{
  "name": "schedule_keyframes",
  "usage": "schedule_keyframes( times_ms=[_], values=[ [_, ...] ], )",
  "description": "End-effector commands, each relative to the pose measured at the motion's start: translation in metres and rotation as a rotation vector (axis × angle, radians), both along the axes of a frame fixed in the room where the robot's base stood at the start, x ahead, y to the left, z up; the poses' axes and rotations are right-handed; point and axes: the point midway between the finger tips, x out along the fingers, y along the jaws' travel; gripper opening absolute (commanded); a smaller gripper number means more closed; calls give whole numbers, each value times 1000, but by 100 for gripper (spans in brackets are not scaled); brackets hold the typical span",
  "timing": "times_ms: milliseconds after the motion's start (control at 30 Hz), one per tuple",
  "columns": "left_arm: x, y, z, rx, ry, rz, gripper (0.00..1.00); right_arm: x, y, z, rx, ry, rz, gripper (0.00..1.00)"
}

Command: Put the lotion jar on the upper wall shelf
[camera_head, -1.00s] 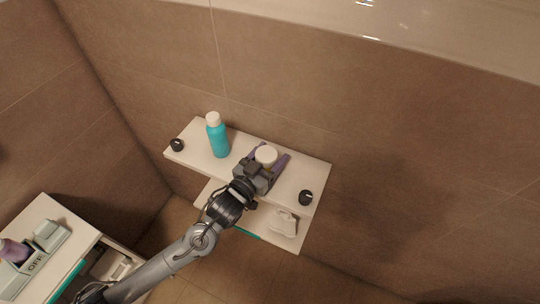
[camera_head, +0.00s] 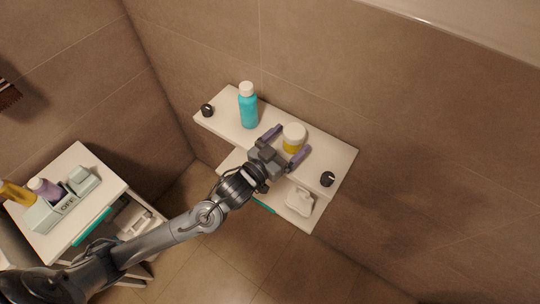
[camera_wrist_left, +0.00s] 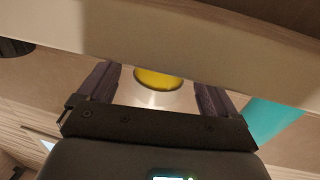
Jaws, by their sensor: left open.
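The lotion jar (camera_head: 293,137), with a white lid and a yellow body, is at the upper wall shelf (camera_head: 221,118), right of the teal bottle. It looks upright and standing on the board. My left gripper (camera_head: 285,145) is open, with one purple finger on each side of the jar's front and its palm back near the shelf's front edge. In the left wrist view the jar's yellow part (camera_wrist_left: 158,79) shows between the spread fingers, partly hidden by a pale board edge. My right gripper is not in view.
The teal bottle (camera_head: 248,108) stands left of the jar. Black knobs (camera_head: 207,110) (camera_head: 328,179) sit near the shelf's ends. A lower shelf holds a white object (camera_head: 299,200).

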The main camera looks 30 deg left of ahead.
Motion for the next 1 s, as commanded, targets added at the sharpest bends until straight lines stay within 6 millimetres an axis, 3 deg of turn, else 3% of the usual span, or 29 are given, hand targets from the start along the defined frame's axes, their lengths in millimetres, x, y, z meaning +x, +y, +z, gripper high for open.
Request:
schedule_keyframes(
  times_ms=[200, 433, 1000],
  values=[
    [-39, 9, -1, 1, 4, 0, 92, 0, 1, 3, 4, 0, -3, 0],
    [-67, 16, -1, 1, 3, 0, 92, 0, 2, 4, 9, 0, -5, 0],
    [-77, 18, 0, 1, 0, 0, 92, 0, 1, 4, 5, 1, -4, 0]
  ],
)
